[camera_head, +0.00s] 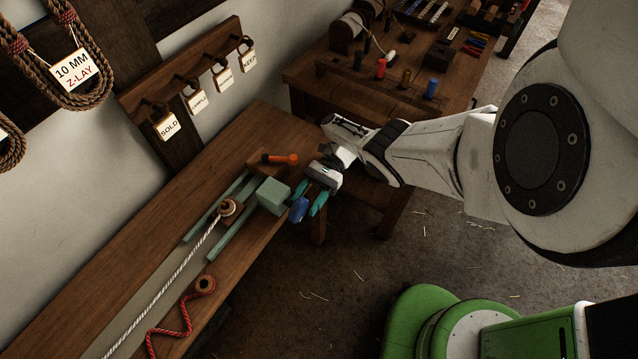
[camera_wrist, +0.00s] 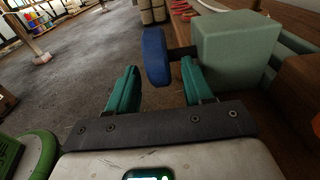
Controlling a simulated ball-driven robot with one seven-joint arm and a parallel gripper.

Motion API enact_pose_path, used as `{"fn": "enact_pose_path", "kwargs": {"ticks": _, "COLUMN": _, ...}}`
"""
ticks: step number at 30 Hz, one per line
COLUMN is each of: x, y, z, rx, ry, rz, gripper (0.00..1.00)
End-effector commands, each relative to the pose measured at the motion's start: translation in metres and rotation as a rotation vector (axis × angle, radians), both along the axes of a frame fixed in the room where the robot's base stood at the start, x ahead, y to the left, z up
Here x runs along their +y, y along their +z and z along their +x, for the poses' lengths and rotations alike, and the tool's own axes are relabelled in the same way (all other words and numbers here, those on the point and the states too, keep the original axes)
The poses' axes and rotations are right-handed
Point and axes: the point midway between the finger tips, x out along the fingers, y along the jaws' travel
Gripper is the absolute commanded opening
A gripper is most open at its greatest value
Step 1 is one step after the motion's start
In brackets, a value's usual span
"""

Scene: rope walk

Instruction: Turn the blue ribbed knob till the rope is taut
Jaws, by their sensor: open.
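The blue knob (camera_head: 298,209) sticks out on a short dark shaft from a pale green block (camera_head: 273,196) at the bench's front edge. In the wrist view the knob (camera_wrist: 156,56) stands just beyond my gripper (camera_wrist: 156,85), between the lines of its two teal fingers. My gripper (camera_head: 318,199) is open, its fingers apart and not seen touching the knob. The white rope (camera_head: 170,281) runs from a wooden spool (camera_head: 228,207) by the green rails down to the lower left. It looks nearly straight; its far end is out of view.
An orange-handled tool (camera_head: 281,159) lies on the bench (camera_head: 132,252) behind the block. A red rope (camera_head: 186,318) trails from a second spool (camera_head: 205,284) near the front edge. A second table (camera_head: 300,77) with coloured pegs stands behind. The floor (camera_head: 350,262) before the bench is clear.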

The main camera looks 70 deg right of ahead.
Motion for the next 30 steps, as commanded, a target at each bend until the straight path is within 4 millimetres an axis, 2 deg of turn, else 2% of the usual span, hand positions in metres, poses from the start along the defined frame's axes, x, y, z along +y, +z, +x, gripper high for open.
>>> {"fn": "enact_pose_path", "kwargs": {"ticks": 6, "x": -0.024, "y": -0.002, "z": -0.007, "rx": 0.004, "ry": 0.0, "rz": -0.004, "gripper": 0.51}}
{"fn": "enact_pose_path", "kwargs": {"ticks": 18, "x": -0.06, "y": -0.002, "z": -0.017, "rx": -0.002, "ry": -0.002, "rz": -0.006, "gripper": 0.51}}
{"fn": "enact_pose_path", "kwargs": {"ticks": 24, "x": -0.072, "y": 0.002, "z": -0.021, "rx": -0.001, "ry": -0.001, "rz": -0.002, "gripper": 0.51}}
{"fn": "enact_pose_path", "kwargs": {"ticks": 30, "x": -0.074, "y": 0.004, "z": -0.022, "rx": 0.001, "ry": 0.0, "rz": 0.0, "gripper": 0.51}}
